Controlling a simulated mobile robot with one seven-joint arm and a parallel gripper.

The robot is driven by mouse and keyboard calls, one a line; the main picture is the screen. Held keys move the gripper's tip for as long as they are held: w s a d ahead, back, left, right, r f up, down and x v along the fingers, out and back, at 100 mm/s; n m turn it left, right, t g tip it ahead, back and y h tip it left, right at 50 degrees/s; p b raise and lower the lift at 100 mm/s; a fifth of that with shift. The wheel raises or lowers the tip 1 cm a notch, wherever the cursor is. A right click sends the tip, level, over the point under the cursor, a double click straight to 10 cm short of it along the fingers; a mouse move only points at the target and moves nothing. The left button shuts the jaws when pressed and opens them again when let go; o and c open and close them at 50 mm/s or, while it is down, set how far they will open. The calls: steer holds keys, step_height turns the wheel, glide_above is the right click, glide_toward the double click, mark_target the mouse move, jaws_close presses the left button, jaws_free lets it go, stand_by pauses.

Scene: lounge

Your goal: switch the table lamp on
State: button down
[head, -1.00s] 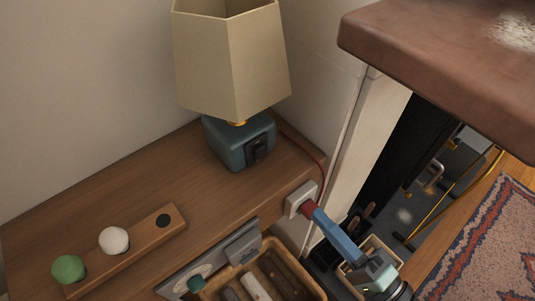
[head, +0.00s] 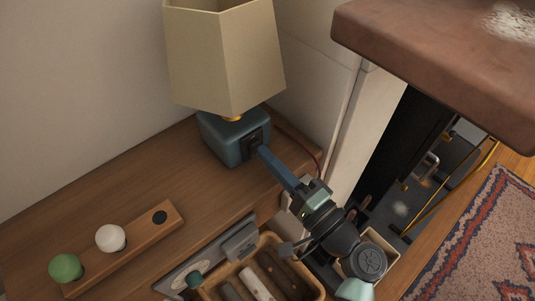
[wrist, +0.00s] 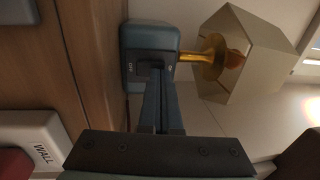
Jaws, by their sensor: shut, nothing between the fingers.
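The table lamp has a cream faceted shade (head: 225,60) and a blue-grey block base (head: 222,138) on the wooden cabinet; the shade shows no glow. A black switch (head: 254,141) is on the base's front face. In the wrist view the lamp lies sideways, and its base (wrist: 150,36) carries OFF and ON marks beside the switch. My gripper (head: 262,150) is shut and empty, its fingertips at the switch; they also show in the wrist view (wrist: 153,68). The fingertips cover part of the switch. I cannot tell whether they touch it or how the rocker is tilted.
A white socket plate marked WALL (wrist: 32,140) with a dark red plug (wrist: 14,164) is near my gripper. An open tray (head: 257,286) is below, and a brown ledge (head: 440,70) overhangs at right.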

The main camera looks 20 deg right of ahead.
steer(key=shift+w+a, duration=0.1)
steer(key=shift+w, duration=0.2)
steer(key=shift+r, duration=0.1)
steer(key=p, duration=0.2)
steer(key=r+g+p, duration=0.1)
steer(key=p, duration=0.1)
steer(key=shift+w+a+r, duration=0.15)
steer(key=shift+w+r, duration=0.05)
steer(key=shift+w, duration=0.1)
steer(key=shift+f+h, duration=0.3)
steer(key=shift+f, duration=0.05)
